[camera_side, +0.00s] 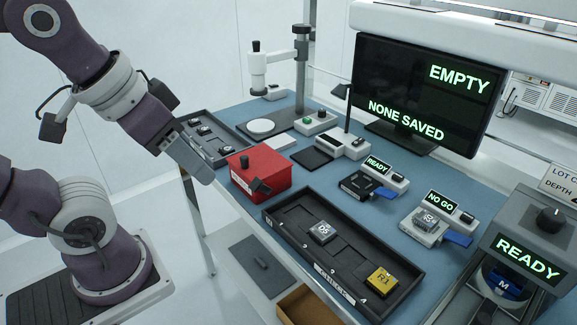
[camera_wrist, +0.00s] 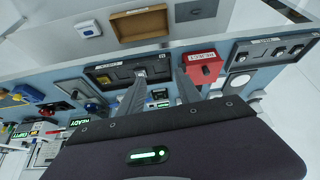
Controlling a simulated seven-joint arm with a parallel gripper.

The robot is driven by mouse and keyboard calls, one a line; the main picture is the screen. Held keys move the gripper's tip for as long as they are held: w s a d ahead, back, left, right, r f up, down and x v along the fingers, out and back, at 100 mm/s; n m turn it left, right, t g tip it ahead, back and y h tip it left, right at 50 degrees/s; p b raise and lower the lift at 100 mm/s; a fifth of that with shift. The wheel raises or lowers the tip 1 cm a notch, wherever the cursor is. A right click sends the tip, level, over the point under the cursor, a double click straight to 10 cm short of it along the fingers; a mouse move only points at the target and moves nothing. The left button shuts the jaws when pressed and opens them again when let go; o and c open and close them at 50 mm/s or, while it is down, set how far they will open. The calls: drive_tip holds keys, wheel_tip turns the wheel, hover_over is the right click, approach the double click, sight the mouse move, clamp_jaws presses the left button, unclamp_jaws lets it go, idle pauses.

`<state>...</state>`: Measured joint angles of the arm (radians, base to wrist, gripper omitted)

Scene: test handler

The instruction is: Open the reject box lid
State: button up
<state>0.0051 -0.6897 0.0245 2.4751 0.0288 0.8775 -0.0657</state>
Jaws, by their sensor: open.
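The red reject box (camera_side: 262,168) stands on the blue bench top, with a white label on its front. The lid looks shut. My gripper (camera_side: 203,174) is in the air to the left of the box, apart from it, pointing down and right. In the wrist view my gripper (camera_wrist: 161,76) has its two fingers apart with nothing held. The red box (camera_wrist: 196,75) shows there just right of the right finger, with its label and knob visible.
A long black tray (camera_side: 300,252) with a silver and a gold piece lies in front of the box. Another black tray (camera_side: 222,160) lies behind it, close by. A microscope-like stand (camera_side: 301,75), small test stations and a monitor (camera_side: 375,85) fill the back.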

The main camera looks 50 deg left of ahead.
drive_tip(key=w+a+f+n+g+y, duration=0.1)
drive_tip(key=w+a+f+n, duration=0.1)
drive_tip(key=w+a+n, duration=0.35)
drive_tip(key=n+g+y, duration=0.1)
drive_tip(key=n+y, duration=0.1)
approach(244, 156)
drive_tip(key=shift+n, duration=0.35)
drive_tip(key=x, duration=0.8)
drive_tip(key=shift+f, duration=0.2)
clamp_jaws()
